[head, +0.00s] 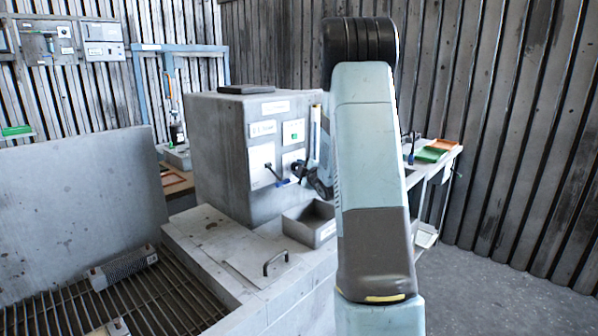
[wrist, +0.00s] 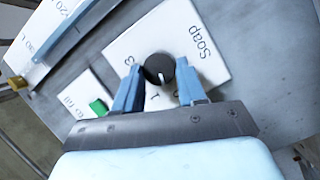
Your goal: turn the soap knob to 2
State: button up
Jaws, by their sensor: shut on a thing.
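The soap knob (wrist: 160,68) is a round black knob with a white pointer line, on a white plate (wrist: 206,68) marked "Soap" in the wrist view. My gripper (wrist: 158,66) is shut on the knob, with one blue finger on each side. The pointer faces down in the picture, close to the "1" mark. A "3" shows to the left of the knob; the "2" cannot be seen, and the left finger covers part of the scale. In the head view my gripper (head: 318,181) is at the front of the grey housing (head: 220,150), and the knob is hidden.
In the head view an open grey box (head: 318,232) stands below my gripper, and a dark handle (head: 276,262) rises from the counter.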

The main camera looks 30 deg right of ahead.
jog(key=shift+d+m+g+y, duration=0.15)
jog(key=shift+m+g+y, duration=0.6)
jog(key=shift+m, duration=1.1)
jog(key=shift+d+m+g+y, duration=0.2)
jog(key=shift+m+g+y, duration=0.55)
jog(key=shift+m, duration=1.05)
jog(key=shift+d+m+g+y, duration=0.15)
jog(key=shift+m+g+y, duration=0.55)
jog(key=shift+m, duration=1.15)
jog(key=shift+w+r+y, duration=0.1)
jog(key=shift+y, duration=0.2)
jog(key=o, duration=1.1)
jog(key=shift+c, duration=0.2)
jog(key=shift+r, duration=0.1)
jog(key=v, duration=1.3)
jog(key=shift+s, duration=0.35)
